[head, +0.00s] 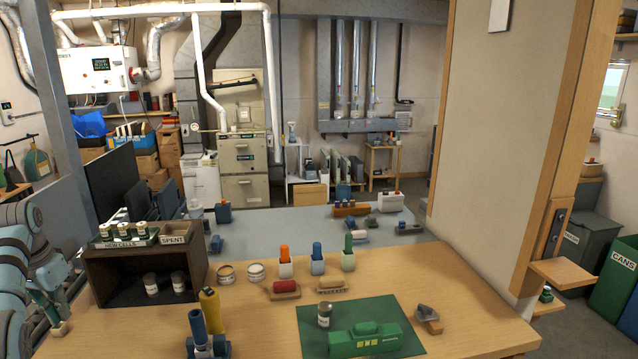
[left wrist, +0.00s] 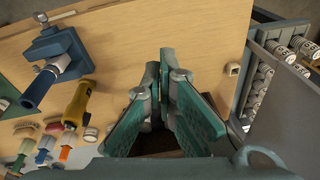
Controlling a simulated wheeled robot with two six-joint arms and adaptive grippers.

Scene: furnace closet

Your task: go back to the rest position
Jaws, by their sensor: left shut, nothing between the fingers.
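My left gripper (head: 58,322) is at the lower left of the head view, by the left edge of the wooden bench (head: 470,270). Its teal fingers are together and empty. In the left wrist view the gripper (left wrist: 160,72) points over the bare bench top, with nothing held. The dark open-fronted box (head: 118,290) stands to the right of the gripper in the head view. My right gripper is not in view.
A green mat (head: 312,343) carries a green case (head: 365,340) and a can (head: 324,314).

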